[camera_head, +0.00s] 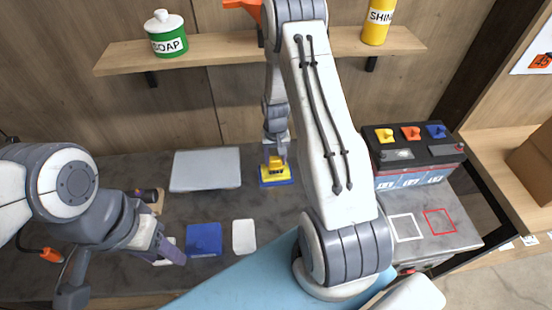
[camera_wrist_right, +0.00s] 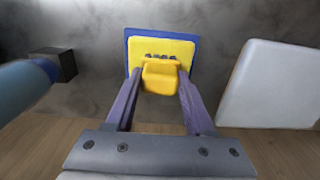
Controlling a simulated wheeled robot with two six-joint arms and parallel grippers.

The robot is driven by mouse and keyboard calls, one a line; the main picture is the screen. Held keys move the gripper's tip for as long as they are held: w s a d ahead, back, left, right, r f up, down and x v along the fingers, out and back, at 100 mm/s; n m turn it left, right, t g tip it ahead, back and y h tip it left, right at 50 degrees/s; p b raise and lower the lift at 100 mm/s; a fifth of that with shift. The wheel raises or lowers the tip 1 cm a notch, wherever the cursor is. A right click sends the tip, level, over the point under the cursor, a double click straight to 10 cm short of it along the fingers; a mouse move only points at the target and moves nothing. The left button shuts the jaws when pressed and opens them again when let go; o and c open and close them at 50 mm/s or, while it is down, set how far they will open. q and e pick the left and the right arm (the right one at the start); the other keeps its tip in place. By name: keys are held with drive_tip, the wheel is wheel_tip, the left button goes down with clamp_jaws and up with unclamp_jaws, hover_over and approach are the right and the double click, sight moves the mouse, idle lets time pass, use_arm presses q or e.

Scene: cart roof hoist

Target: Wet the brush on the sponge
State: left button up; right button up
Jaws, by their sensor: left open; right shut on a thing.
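My right gripper (camera_head: 277,158) is shut on the yellow handle of the brush (camera_wrist_right: 160,77). The brush is over a yellow sponge (camera_wrist_right: 185,47) on a blue square base (camera_wrist_right: 132,50). Dark bristles show between the handle and the sponge; whether they touch the sponge is hard to tell. In the head view the yellow sponge and blue base (camera_head: 288,182) lie on the grey bench, partly hidden by the right gripper. My left gripper (camera_head: 170,232) is open and empty at the left of the bench, beside a blue square (camera_head: 204,240).
A pale grey plate (camera_head: 205,169) lies left of the sponge. A white pad (camera_head: 244,236) lies beside the blue square. A dark battery-like box (camera_head: 414,153) with coloured caps stands at the right. A shelf (camera_head: 220,47) above holds a green soap jar (camera_head: 166,38) and a yellow shine bottle (camera_head: 377,22).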

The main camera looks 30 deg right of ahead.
drive_tip(key=shift+r+p, duration=2.6)
drive_tip(key=shift+r, duration=0.9)
